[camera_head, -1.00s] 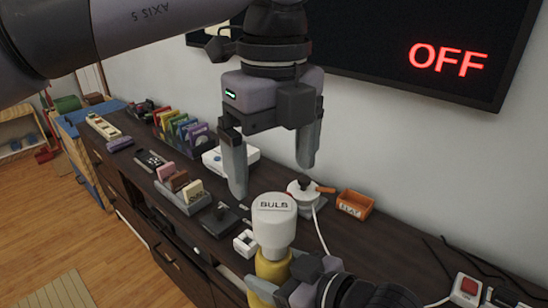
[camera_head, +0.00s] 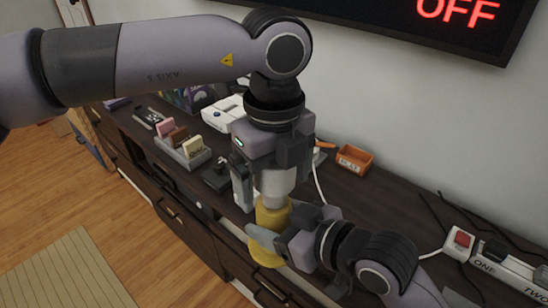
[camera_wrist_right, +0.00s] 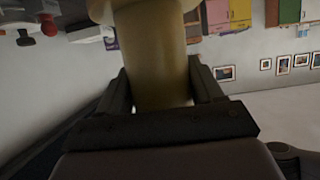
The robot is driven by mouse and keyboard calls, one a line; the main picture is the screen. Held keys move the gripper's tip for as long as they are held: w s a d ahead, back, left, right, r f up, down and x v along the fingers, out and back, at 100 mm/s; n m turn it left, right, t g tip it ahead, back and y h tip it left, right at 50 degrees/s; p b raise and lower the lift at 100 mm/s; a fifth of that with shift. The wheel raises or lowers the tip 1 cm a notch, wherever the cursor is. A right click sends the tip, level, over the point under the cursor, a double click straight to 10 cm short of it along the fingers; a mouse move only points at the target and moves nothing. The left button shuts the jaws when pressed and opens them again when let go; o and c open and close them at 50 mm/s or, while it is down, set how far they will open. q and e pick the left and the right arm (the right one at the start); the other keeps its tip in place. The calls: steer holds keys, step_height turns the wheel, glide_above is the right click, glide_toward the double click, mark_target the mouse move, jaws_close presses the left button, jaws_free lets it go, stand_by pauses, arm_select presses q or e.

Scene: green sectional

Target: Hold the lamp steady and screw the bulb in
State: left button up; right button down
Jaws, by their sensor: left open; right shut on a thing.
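The yellow lamp (camera_head: 272,217) stands upright near the front edge of the dark cabinet, with a white bulb (camera_head: 275,184) on its top. My right gripper (camera_head: 274,236) is shut on the lamp's body from the right. In the right wrist view the lamp's tan-yellow body (camera_wrist_right: 158,65) sits between the two fingers. My left gripper (camera_head: 268,194) points down from above, open, with its fingers beside the bulb. One finger shows left of the bulb; the other is mostly hidden. I cannot tell whether the fingers touch the bulb or how deep it sits.
A power strip (camera_head: 500,268) with a red switch (camera_head: 459,241) lies at the right. A white cord (camera_head: 319,187) runs behind the lamp. An orange tray (camera_head: 354,159), a white console (camera_head: 222,113) and a cartridge holder (camera_head: 183,152) stand on the cabinet (camera_head: 385,200). The wall screen (camera_head: 420,18) reads OFF.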

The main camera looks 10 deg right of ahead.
arm_select(q)
steer(key=shift+f, duration=0.15)
steer(key=c, duration=1.2)
steer(key=m, duration=0.6)
steer(key=shift+c, duration=0.2)
steer(key=o, duration=1.2)
steer(key=shift+r, duration=2.25)
